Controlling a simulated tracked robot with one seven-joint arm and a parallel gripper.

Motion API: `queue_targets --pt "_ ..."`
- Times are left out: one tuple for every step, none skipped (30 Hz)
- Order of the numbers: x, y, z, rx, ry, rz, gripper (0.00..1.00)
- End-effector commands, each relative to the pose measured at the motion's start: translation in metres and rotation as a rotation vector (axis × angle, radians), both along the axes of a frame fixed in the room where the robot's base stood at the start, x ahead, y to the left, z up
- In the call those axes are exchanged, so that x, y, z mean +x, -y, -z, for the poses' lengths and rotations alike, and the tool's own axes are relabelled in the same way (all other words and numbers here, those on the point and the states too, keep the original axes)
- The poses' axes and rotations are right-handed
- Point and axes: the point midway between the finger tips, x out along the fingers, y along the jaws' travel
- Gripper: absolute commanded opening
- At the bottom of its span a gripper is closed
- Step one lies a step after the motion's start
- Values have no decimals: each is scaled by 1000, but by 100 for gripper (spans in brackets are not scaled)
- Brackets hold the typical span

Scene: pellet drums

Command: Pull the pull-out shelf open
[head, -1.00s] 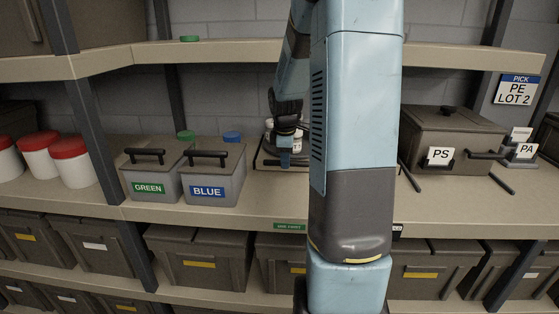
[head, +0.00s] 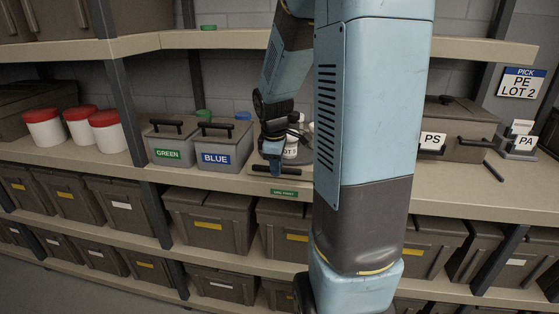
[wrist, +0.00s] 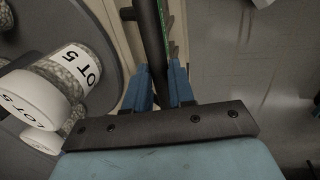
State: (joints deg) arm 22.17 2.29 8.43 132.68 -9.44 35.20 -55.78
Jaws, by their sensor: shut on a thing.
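The pull-out shelf (head: 305,156) sits on the middle rack board, partly hidden behind my arm. Its dark bar handle (head: 290,172) is close to the board's front edge, above a small green label. My gripper (head: 274,168) is at this handle. In the wrist view, the blue fingers of my gripper (wrist: 160,82) are on either side of the dark handle (wrist: 150,28), shut on it. White-capped jars marked LOT 5 (wrist: 62,78) stand on a dark round plate (wrist: 105,35) beside the handle. How far the shelf extends at the back is hidden.
GREEN (head: 168,153) and BLUE (head: 216,157) lidded boxes stand left of the shelf. A PS box (head: 458,122) is on the right. Red-lidded tubs (head: 82,126) are farther left. Several dark bins fill the lower boards.

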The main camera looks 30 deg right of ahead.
Motion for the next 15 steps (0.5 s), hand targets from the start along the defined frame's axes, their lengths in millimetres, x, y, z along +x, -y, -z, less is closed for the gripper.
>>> queue_targets --pt "-6 -1 2 0 -10 7 0" --pt "-7 -4 2 0 -11 6 0" --pt "-9 -7 2 0 -11 5 0" --pt "-9 -9 2 0 -11 4 0" --pt "-10 -11 2 0 -10 3 0" --pt "-11 -13 2 0 -10 2 0" --pt "-11 -14 2 0 -10 2 0" --pt "-12 -15 2 0 -11 1 0" --pt "-12 -16 2 1 -11 0 0" --pt "-12 -17 2 0 -12 -1 0" --pt "-12 -18 3 0 -12 -1 0" --pt "-12 -18 3 0 -12 -2 0" --pt "-12 -19 3 0 -12 -3 0" --pt "-12 -19 3 0 -12 -4 0" --pt "-12 -20 3 0 -13 -4 0"
